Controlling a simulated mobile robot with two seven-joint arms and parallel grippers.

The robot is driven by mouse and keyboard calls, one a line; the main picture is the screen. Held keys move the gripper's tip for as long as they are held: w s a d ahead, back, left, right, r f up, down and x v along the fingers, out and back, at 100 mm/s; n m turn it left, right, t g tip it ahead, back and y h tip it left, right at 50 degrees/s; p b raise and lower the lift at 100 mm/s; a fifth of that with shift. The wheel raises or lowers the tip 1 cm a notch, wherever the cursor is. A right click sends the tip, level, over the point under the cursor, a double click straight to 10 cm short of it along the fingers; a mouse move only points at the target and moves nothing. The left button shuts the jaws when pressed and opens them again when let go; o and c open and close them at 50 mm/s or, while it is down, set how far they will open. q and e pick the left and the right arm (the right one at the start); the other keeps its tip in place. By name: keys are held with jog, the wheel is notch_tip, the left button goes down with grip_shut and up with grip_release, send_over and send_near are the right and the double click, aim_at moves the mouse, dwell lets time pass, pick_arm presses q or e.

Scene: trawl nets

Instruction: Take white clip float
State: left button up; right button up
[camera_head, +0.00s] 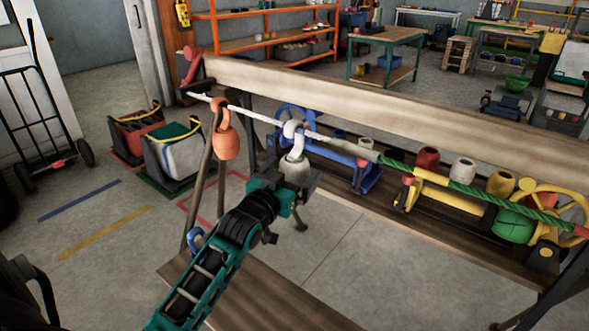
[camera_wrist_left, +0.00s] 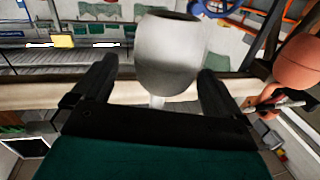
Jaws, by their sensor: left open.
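The white clip float (camera_head: 295,168) hangs by its white hook (camera_head: 292,130) from the rope, left of the middle in the head view. My left gripper (camera_head: 292,184) reaches up to it from below. In the left wrist view the pale float body (camera_wrist_left: 170,52) appears between the two dark fingers of the open left gripper (camera_wrist_left: 158,70). Clear gaps show on both sides of the float's lower part; whether a finger touches it I cannot tell. My right gripper is in neither view.
An orange clip float (camera_head: 227,144) hangs on the rope to the left; it also shows in the left wrist view (camera_wrist_left: 298,62). A green rope (camera_head: 450,185) continues right. A long wooden beam (camera_head: 400,103) runs behind. Several floats stand on the shelf behind the rope.

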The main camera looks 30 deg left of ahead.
aim_at(298, 164)
pick_arm(q)
jog(key=shift+w+a+f, duration=0.1)
jog(key=shift+w+a, duration=0.15)
jog(key=shift+w, duration=0.9)
jog(key=shift+w+a+f, duration=0.1)
jog(key=shift+w+a, duration=0.15)
jog(key=shift+w, duration=0.85)
jog(key=shift+c, duration=0.5)
jog(key=c, duration=0.9)
